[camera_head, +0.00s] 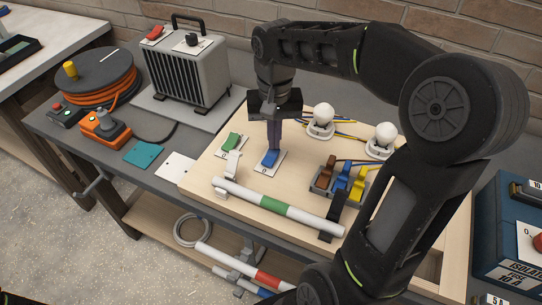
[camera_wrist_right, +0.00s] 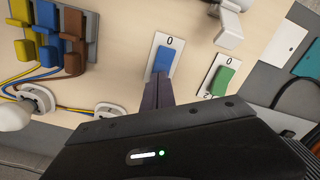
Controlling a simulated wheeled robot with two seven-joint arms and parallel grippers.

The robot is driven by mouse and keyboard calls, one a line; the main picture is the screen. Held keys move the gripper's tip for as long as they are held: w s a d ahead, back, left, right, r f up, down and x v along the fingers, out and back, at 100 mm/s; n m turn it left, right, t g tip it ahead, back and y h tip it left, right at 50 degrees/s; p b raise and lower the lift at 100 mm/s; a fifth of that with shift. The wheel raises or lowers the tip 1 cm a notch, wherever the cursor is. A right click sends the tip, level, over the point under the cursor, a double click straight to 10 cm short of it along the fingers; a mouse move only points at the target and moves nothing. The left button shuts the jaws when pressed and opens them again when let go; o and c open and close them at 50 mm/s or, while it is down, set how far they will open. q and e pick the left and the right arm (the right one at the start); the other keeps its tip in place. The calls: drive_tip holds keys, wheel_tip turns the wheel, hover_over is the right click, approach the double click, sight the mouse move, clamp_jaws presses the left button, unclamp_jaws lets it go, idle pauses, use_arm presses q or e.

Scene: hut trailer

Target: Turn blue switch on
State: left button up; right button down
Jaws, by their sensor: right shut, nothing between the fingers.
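The blue switch (camera_head: 270,158) is a rocker on a white plate, fixed to the light wooden board (camera_head: 205,170). A "0" shows at its near end. It also shows in the wrist view (camera_wrist_right: 163,61), its "0" end uncovered. My right gripper (camera_head: 273,147) points down at the far end of the blue rocker, its fingers shut and empty. In the wrist view the fingertips (camera_wrist_right: 158,78) overlap the rocker's end away from the "0" and hide that part of the plate. I cannot tell whether they touch it. My left gripper is not in view.
A green switch (camera_head: 231,141) sits close to the left of the blue one. Brown, blue and yellow lever connectors (camera_head: 340,180) and white bulbs (camera_head: 321,117) stand to the right. A white-green tube (camera_head: 277,206) crosses in front. A grey heater (camera_head: 188,70) stands behind left.

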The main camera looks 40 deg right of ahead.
drive_tip(key=shift+s+a+f+b, duration=0.1)
drive_tip(key=shift+a+f+b, duration=0.1)
drive_tip(key=shift+f+b, duration=0.95)
idle(0.4)
drive_tip(key=shift+r+p, duration=0.75)
drive_tip(key=shift+p, duration=0.1)
drive_tip(key=shift+d+r+p, duration=0.2)
drive_tip(key=shift+r+p, duration=2.2)
drive_tip(key=shift+r, duration=0.45)
